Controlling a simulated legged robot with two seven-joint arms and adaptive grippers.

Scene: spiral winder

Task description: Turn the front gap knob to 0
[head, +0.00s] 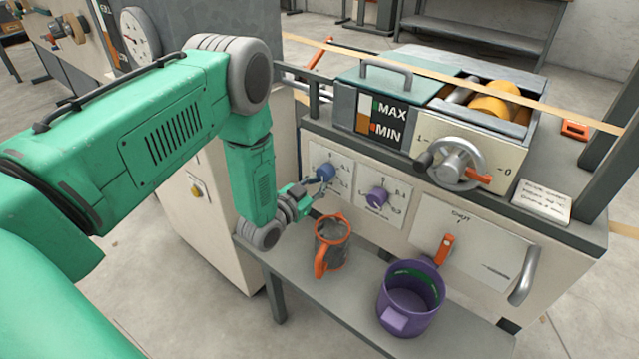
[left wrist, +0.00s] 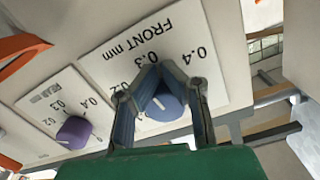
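The front gap knob (head: 326,171) is blue and sits on a white dial plate on the machine's front. In the left wrist view the knob (left wrist: 164,104) is on the plate marked "FRONT mm", with 0.3 and 0.4 readable. A pale mark shows on it; its exact reading is unclear. My left gripper (head: 322,184) is at the knob, its fingers on both sides of it in the left wrist view (left wrist: 162,78). I cannot tell whether the fingers press on it. My right gripper is out of view.
A purple rear gap knob (head: 377,197) is right of the blue one. A crank wheel (head: 459,164) and an orange chute handle (head: 444,249) are farther right.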

